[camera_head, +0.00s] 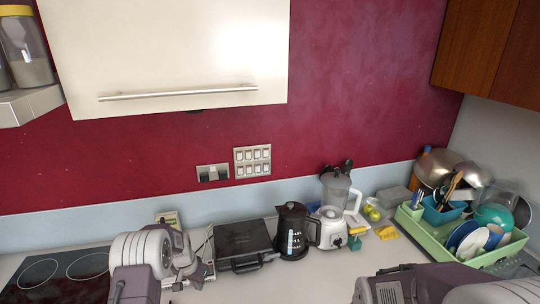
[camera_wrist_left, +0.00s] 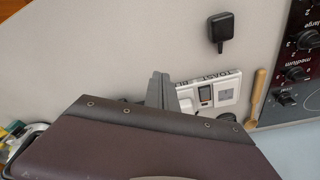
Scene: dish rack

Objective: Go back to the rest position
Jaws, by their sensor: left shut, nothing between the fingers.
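My left gripper (camera_head: 190,266) is at the lower left in the head view, over the counter between the hob and the black grill. Its fingers (camera_wrist_left: 160,90) show pressed together and empty in the left wrist view. My right arm shows only in part at the lower right edge of the head view. The right gripper itself is out of view.
A black grill (camera_head: 243,245), a black kettle (camera_head: 290,232) and a white blender (camera_head: 335,213) stand along the wall. A green dish rack (camera_head: 425,237) with dishes is at the right. A black hob (camera_head: 45,280) is at the left. A cabinet (camera_head: 170,45) hangs above.

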